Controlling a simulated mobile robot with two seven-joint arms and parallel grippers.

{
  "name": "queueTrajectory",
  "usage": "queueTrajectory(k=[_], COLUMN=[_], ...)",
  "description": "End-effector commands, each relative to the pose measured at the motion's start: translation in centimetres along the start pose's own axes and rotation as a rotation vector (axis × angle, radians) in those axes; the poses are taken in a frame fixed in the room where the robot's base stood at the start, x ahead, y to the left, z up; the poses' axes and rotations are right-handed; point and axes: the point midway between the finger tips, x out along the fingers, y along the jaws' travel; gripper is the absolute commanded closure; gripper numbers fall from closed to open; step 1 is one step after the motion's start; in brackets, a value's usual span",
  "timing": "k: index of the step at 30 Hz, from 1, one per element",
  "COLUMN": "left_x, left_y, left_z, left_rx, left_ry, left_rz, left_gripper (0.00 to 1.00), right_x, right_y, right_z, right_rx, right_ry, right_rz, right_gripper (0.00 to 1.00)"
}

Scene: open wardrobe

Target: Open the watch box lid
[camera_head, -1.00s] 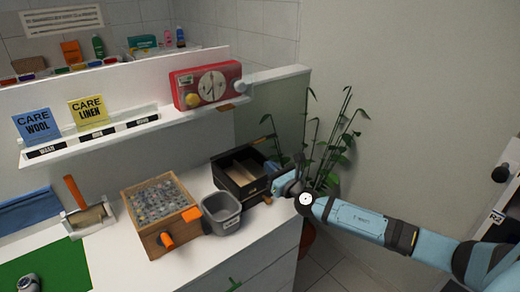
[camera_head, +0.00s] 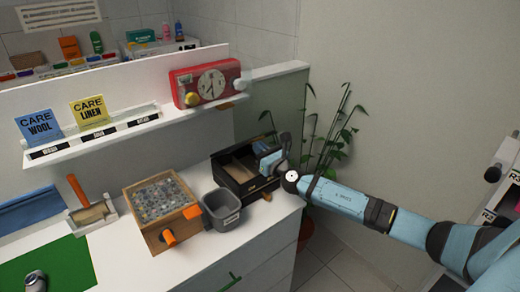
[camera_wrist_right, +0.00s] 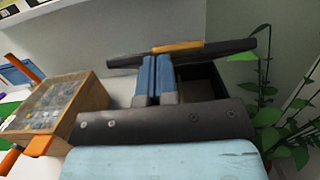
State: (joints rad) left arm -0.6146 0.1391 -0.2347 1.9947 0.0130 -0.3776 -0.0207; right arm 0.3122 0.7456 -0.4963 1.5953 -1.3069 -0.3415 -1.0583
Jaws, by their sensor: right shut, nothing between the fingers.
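The watch box (camera_head: 237,185) is a black box at the right end of the white counter. Its top stands open in the head view, with a tan interior showing. In the wrist view a dark edge with an orange tab (camera_wrist_right: 178,47), which looks like the raised lid's rim, runs across beyond my fingers. My right gripper (camera_head: 268,160) is shut and empty, over the right side of the box. Its blue fingers also show in the wrist view (camera_wrist_right: 155,78), just below that edge; I cannot tell whether they touch it. My left gripper is not in view.
A grey bin (camera_head: 221,210) stands close left of the box, beside a wooden crate (camera_head: 158,238) with a clear top. A plant (camera_head: 335,140) stands to the right.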

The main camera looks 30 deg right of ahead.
Motion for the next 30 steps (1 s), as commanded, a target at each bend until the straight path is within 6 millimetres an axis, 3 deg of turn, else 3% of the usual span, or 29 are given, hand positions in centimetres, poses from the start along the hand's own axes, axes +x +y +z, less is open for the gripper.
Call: queueTrajectory(k=[8,15,24,30], left_x=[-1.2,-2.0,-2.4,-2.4], left_y=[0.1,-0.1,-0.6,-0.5], left_z=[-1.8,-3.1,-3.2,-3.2], left_rx=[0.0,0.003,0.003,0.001], left_ry=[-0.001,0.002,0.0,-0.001], left_rz=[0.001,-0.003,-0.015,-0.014], left_gripper=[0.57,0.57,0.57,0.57], right_x=[2.5,6.0,9.8,11.1], right_y=[0.0,0.0,0.0,0.0], right_z=[3.1,5.6,7.2,7.6], right_rx=[0.0,0.001,0.0,0.0], right_ry=[-0.004,-0.003,-0.002,-0.002], right_rz=[-0.002,-0.001,0.0,-0.001], right_gripper=[1.0,1.0,1.0,1.0])
